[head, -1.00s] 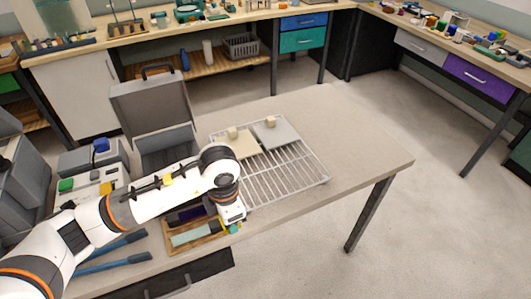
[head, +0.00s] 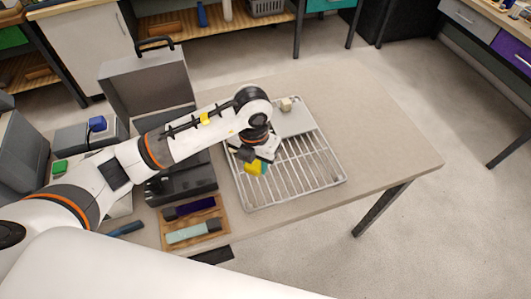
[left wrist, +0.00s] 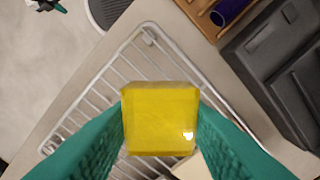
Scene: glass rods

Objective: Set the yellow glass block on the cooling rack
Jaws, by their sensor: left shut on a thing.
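My left gripper (head: 256,167) is shut on the yellow glass block (left wrist: 160,118). In the left wrist view the block sits between two teal fingers. In the head view the block (head: 257,169) shows just under the gripper, over the left part of the cooling rack (head: 305,171). The wire rack also shows behind the block in the left wrist view (left wrist: 100,88). The block seems held above the wires; I cannot tell the exact gap. My right gripper is not in view.
A plate with a pale knob (head: 287,104) lies on the rack's far part; another beside it is mostly hidden by my arm. A wooden tray (head: 218,212) with purple and pale green bars is left of the rack. An open grey case (head: 150,90) stands behind. Table right is clear.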

